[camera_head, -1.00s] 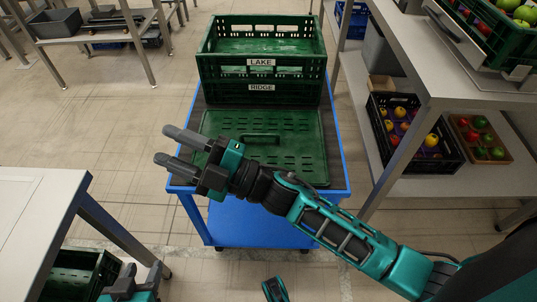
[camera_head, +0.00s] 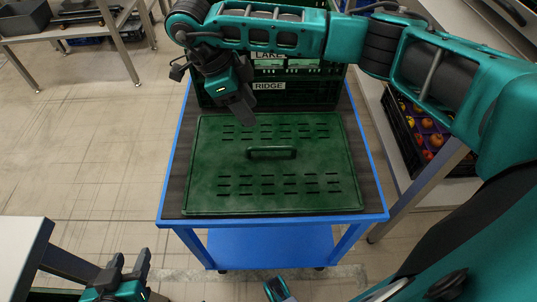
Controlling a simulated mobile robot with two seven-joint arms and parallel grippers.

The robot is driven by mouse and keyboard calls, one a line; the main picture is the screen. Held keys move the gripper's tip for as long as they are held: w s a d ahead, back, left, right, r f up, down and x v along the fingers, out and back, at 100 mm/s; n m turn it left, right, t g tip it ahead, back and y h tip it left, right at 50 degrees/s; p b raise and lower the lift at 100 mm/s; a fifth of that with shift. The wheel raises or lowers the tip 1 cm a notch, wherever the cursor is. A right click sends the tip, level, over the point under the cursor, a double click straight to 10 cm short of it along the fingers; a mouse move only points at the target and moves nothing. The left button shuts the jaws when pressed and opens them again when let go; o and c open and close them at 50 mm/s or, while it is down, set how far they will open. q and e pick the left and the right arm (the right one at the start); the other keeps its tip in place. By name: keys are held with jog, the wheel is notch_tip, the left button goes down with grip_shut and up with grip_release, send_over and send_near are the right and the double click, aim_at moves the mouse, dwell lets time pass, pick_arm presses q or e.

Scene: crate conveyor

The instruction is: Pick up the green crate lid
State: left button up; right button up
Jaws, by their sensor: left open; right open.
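The green crate lid (camera_head: 270,200) lies flat on the front part of the blue-framed cart's dark top. Its raised handle (camera_head: 272,153) is at the middle, with rows of slots around it. My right gripper (camera_head: 240,112) points down above the lid's far edge, left of the handle. It is open and empty, apart from the handle; one finger largely hides the other. My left gripper (camera_head: 129,264) is open and empty at the lower left, in front of the cart and away from the lid.
Stacked green crates labelled LAKE and RIDGE (camera_head: 310,96) stand behind the lid, partly hidden by my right arm. A white table (camera_head: 20,240) is at the lower left. Shelving with a dark fruit crate (camera_head: 408,150) stands right of the cart. Floor left of the cart is clear.

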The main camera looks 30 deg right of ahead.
jog(key=b, duration=0.2)
send_over(269, 147)
jog(key=w+a, duration=0.1)
jog(key=w, duration=0.1)
jog(key=f, duration=0.7)
jog(key=shift+s+a, duration=0.1)
jog(key=shift+s, duration=0.15)
jog(key=x, duration=0.2)
jog(key=b+x, duration=0.1)
jog(key=x, duration=0.1)
jog(key=shift+s+a+f+b, duration=0.15)
jog(key=shift+s+a+b, duration=0.05)
jog(key=shift+s+b, duration=0.1)
jog(key=shift+d+f, duration=0.1)
jog(key=shift+f, duration=0.15)
jog(key=c, duration=0.4)
grip_shut()
